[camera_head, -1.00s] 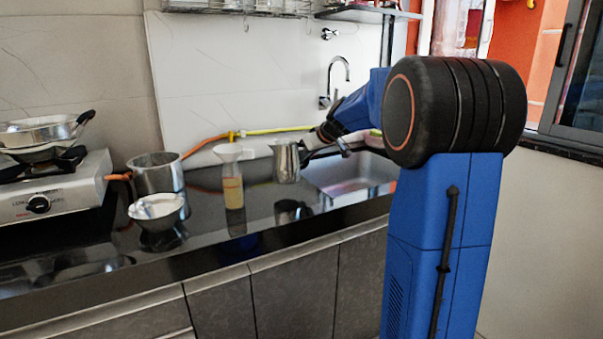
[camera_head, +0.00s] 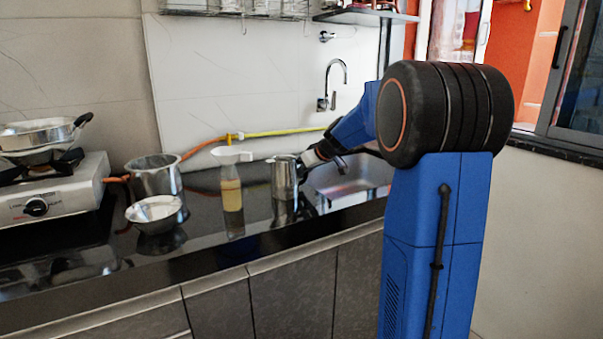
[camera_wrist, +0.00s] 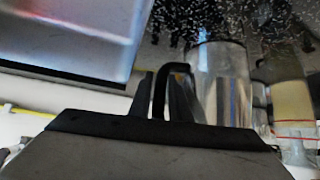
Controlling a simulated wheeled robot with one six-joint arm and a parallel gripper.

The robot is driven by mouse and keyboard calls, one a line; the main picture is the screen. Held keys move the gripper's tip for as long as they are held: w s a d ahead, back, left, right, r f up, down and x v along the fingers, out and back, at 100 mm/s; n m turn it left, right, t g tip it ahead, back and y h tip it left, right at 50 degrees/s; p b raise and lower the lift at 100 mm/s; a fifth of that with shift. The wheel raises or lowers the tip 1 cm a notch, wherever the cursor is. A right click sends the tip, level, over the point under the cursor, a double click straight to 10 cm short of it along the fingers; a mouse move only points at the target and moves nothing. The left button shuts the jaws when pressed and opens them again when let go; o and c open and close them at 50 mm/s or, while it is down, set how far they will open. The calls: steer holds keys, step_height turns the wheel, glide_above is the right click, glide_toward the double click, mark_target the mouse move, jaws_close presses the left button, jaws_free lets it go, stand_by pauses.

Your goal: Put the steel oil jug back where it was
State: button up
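The steel oil jug (camera_head: 283,181) is upright at the dark counter, between the oil bottle and the sink. Its base meets its reflection, so it is on or very close to the surface. My gripper (camera_head: 304,163) is at the jug's right side, at its handle. In the wrist view the jug (camera_wrist: 224,88) is bright metal with a dark looped handle. My gripper's dark fingers (camera_wrist: 164,98) are around that handle and appear shut on it; the exact contact is hard to see.
An oil bottle with a white funnel-like top (camera_head: 231,184) stands close left of the jug. A steel pot (camera_head: 156,177) and a bowl (camera_head: 154,209) are farther left, then the stove (camera_head: 52,192) with a pan. The sink (camera_head: 350,185) and faucet (camera_head: 333,85) are at right.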

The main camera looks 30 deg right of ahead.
steer(key=shift+o, duration=0.9)
steer(key=shift+r, duration=0.1)
steer(key=shift+r, duration=0.25)
steer(key=v, duration=1.2)
steer(key=s+a+f+m+g, duration=0.1)
steer(key=s+a+f, duration=0.2)
steer(key=s+a, duration=0.5)
steer(key=s+a+f+g, duration=0.1)
steer(key=s+a+f, duration=0.2)
steer(key=s+a, duration=0.55)
steer(key=s+a+f, duration=0.1)
steer(key=s+f, duration=0.3)
steer(key=s, duration=0.3)
steer(key=s+a+f+m+g+h, duration=0.1)
steer(key=s+a+f, duration=0.1)
steer(key=s+f, duration=0.2)
steer(key=s+a+f+g+h, duration=0.1)
steer(key=s+f, duration=0.3)
steer(key=s, duration=0.7)
steer(key=shift+a+m, duration=0.25)
steer(key=shift+m, duration=0.15)
